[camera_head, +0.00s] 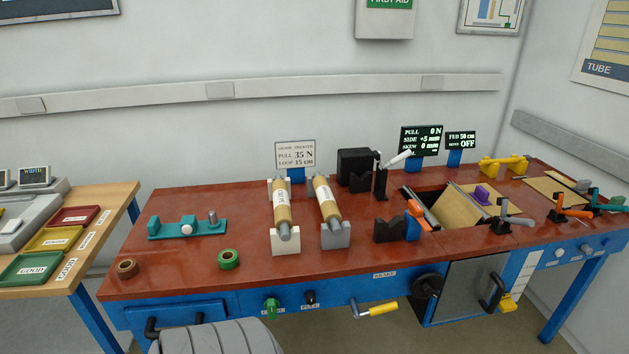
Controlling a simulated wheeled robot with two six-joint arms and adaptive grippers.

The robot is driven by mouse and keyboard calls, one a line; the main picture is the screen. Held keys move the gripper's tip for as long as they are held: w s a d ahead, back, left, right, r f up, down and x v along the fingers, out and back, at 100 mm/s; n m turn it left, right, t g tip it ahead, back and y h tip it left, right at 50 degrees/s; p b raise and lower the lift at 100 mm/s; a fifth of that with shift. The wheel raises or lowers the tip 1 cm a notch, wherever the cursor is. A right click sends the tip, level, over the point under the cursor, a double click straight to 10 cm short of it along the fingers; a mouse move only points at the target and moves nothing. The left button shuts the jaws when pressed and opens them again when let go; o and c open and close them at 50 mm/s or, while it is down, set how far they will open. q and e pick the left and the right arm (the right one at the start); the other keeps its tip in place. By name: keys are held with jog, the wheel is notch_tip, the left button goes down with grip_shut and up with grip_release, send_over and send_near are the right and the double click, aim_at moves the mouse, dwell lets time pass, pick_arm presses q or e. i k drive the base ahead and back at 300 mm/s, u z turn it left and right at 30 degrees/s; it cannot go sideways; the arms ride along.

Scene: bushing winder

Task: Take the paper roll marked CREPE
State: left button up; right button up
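Two tan paper rolls with white labels lie side by side in cradles near the middle of the red-brown bench. The left paper roll (283,216) rests on a white cradle (286,240). The right paper roll (328,209) rests on a grey cradle (336,235). The lettering on both labels is too small to read, so I cannot tell which one is marked CREPE. Grey shaft ends stick out at the near end of each roll. Neither of my grippers is in view.
A green tape roll (228,259), a brown tape roll (127,269) and a teal fixture (187,228) stand left of the rolls. A black V-block (389,231) and a winder opening lie right. Coloured trays (30,268) sit on the left table. Bench front-left is mostly clear.

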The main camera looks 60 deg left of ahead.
aim_at(283, 218)
jog(key=u, duration=0.45)
jog(key=i, duration=0.7)
jog(key=u, duration=0.7)
